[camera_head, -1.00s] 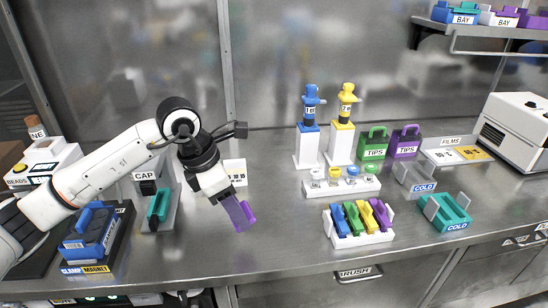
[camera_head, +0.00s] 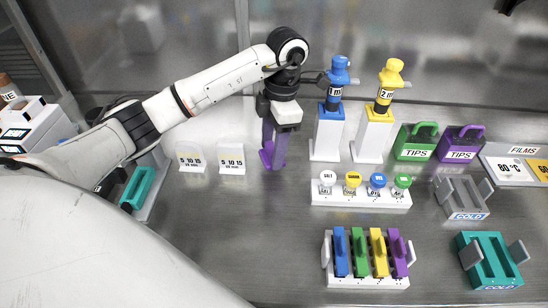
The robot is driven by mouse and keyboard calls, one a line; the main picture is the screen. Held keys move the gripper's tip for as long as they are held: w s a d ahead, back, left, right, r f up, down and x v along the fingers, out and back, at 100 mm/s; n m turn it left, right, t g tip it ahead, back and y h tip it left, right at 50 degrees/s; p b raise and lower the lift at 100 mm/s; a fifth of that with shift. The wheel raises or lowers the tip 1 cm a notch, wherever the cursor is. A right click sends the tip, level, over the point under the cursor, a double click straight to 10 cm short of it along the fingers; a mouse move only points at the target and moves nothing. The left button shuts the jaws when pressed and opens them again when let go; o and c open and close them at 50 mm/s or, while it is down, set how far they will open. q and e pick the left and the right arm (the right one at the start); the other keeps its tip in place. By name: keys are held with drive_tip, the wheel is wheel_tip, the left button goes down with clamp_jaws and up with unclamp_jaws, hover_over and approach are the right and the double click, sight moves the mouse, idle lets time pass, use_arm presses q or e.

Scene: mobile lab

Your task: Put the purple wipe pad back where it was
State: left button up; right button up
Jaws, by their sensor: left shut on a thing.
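My left gripper (camera_head: 276,122) points down near the back of the steel counter and is shut on the purple wipe pad (camera_head: 273,147). The pad hangs upright below the jaws, with a lighter purple part at its lower left. Its upper end is hidden by the gripper. It is just left of the white stand under the blue-topped bottle. I cannot tell whether its lower end touches the counter. My right gripper is out of view.
A white rack (camera_head: 373,283) holds blue, green, yellow and purple pieces. The counter in front of the pad (camera_head: 245,225) is clear.

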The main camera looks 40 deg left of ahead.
use_arm(q)
drive_tip(key=shift+w+f, duration=0.1)
drive_tip(key=shift+f, duration=1.9)
drive_tip(key=o, duration=0.9)
drive_tip(key=shift+o, duration=0.2)
wheel_tip(320, 180, up, 12)
drive_tip(key=w, duration=0.1)
drive_tip(key=shift+d+p, duration=0.4)
